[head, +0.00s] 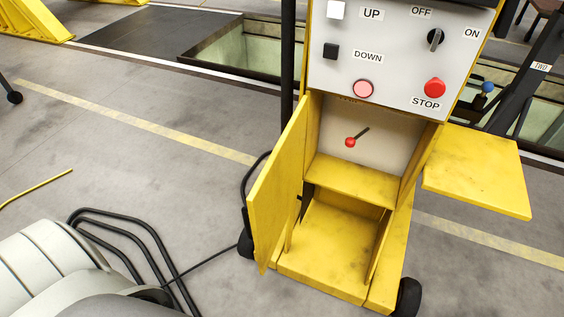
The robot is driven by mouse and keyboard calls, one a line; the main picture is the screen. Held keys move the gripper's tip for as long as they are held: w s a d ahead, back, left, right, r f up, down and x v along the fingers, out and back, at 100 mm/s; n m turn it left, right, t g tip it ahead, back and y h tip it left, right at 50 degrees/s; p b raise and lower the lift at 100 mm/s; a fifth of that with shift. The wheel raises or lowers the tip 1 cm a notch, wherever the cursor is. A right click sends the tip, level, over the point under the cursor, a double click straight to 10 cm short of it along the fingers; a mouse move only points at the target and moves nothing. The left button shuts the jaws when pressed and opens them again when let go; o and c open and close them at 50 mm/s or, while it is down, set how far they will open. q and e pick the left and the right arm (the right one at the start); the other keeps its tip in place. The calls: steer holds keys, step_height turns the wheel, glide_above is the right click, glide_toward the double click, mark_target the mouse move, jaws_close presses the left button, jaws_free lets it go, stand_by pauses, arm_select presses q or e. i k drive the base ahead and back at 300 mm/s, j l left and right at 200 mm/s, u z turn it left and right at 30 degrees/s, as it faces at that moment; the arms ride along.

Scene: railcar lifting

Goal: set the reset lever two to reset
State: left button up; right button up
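A short dark lever with a red ball knob (350,142) is on the pale back panel inside the open yellow cabinet. Its knob end points down and left. I cannot read a label by it. A dark slanted post (525,85) at the right carries a sign reading "TWO" (541,67). A blue knob (487,87) stands near this post, behind the cabinet, with its lower part partly hidden. I cannot tell which of these is reset lever two. Neither gripper is in view.
The yellow cabinet (345,255) stands on wheels, its left door (278,185) open and a yellow panel (477,172) sticking out right. Its control panel (395,50) has buttons, a knob and a red STOP button. Pits (245,50) lie behind.

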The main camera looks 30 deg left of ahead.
mark_target(350, 142)
steer(key=j+z, duration=0.2)
steer(key=j, duration=0.65)
steer(key=k+j+z, duration=0.15)
steer(key=j, duration=0.75)
